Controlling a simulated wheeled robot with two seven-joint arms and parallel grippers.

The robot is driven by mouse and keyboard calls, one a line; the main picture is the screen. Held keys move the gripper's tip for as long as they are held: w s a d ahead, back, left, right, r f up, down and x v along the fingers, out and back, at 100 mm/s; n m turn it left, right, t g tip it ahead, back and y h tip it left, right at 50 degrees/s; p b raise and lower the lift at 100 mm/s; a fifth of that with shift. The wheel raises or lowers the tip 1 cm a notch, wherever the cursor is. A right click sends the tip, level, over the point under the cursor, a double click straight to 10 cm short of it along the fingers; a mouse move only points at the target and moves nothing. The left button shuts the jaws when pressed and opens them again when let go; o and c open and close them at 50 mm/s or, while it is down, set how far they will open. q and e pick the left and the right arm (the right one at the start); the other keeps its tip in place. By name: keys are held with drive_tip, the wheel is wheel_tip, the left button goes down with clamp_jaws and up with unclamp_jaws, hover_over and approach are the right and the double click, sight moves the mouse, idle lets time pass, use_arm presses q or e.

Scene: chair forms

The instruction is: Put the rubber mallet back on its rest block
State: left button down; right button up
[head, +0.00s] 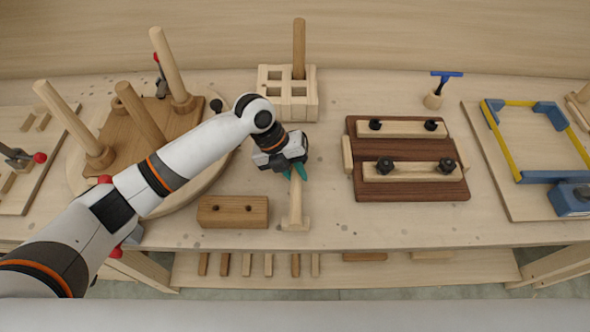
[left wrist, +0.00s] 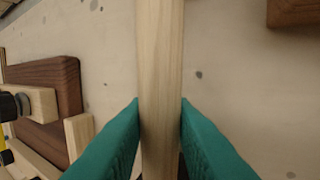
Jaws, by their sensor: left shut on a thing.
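My left gripper (head: 296,173) has teal fingers and is shut on the pale wooden handle (head: 296,198) of the mallet. In the left wrist view the handle (left wrist: 160,70) runs straight up between the fingertips (left wrist: 160,112). The mallet's head is mostly hidden; a little dark material shows behind the handle at the bottom of that view. In the head view a small pale block (head: 295,226) is at the handle's near end. I cannot tell whether the handle touches it, or whether it is the rest block. My right gripper is not in view.
A brown block (head: 232,212) lies left of the handle; it also shows in the left wrist view (left wrist: 293,12). A dark board with clamped strips (head: 410,192) lies to the right. A pale slotted holder (head: 272,106) stands behind. Bare bench separates handle and board.

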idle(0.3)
use_arm(q)
drive_tip(key=c, duration=1.2)
unclamp_jaws()
drive_tip(key=shift+o, duration=0.2)
drive_tip(key=shift+w+a+r, duration=0.1)
drive_tip(key=shift+a+r, duration=0.15)
drive_tip(key=shift+r, duration=0.15)
drive_tip(key=b+v, duration=0.3)
drive_tip(key=v, duration=0.8)
drive_tip(key=shift+r, duration=0.1)
